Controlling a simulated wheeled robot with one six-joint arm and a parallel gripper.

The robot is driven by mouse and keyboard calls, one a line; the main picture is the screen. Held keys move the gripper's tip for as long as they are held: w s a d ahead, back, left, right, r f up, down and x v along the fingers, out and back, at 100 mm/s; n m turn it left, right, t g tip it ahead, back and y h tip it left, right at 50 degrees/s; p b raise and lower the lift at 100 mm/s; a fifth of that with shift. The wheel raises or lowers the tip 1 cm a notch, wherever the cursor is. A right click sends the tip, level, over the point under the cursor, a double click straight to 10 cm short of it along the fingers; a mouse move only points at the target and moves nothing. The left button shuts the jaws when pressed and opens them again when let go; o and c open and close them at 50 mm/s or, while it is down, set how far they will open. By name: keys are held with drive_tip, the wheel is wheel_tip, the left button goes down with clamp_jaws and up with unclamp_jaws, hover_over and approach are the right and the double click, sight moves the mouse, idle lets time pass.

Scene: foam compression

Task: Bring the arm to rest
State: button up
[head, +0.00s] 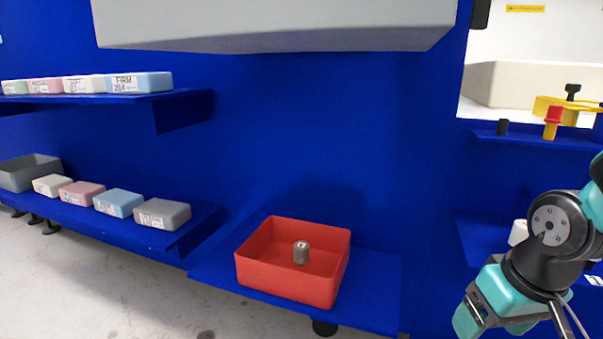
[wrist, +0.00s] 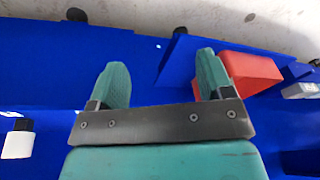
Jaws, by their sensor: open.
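My gripper (wrist: 162,82) shows in the wrist view with its two teal fingers spread apart and nothing between them. Beyond the fingers are blue surfaces and a strip of pale floor. In the head view my arm reaches in at the right edge, bent, with its lower part near the bottom right. The fingertips are not clearly visible there. The arm is apart from the red bin (head: 292,284), which also shows beside the right finger in the wrist view (wrist: 250,73).
A grey metal cylinder (head: 301,252) stands inside the red bin. Foam blocks (head: 118,203) line the lower left shelf, with more blocks (head: 139,82) above. A red-and-yellow object (head: 552,122) stands on the right shelf. A white object (head: 518,232) is close to my arm.

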drive_tip(key=s+a+r+n+g+y+p, duration=0.1)
drive_tip(key=s+a+r+n+y+p, duration=0.15)
drive_tip(key=s+a+r+p, duration=0.45)
drive_tip(key=s+a+r+n+g+y+p, duration=0.1)
drive_tip(key=s+a+r+n+g+p, duration=0.2)
drive_tip(key=r, duration=0.7)
wheel_tip(320, 180, up, 35)
drive_tip(key=t+p, duration=0.1)
drive_tip(key=p, duration=3.3)
drive_tip(key=shift+w+a, duration=0.25)
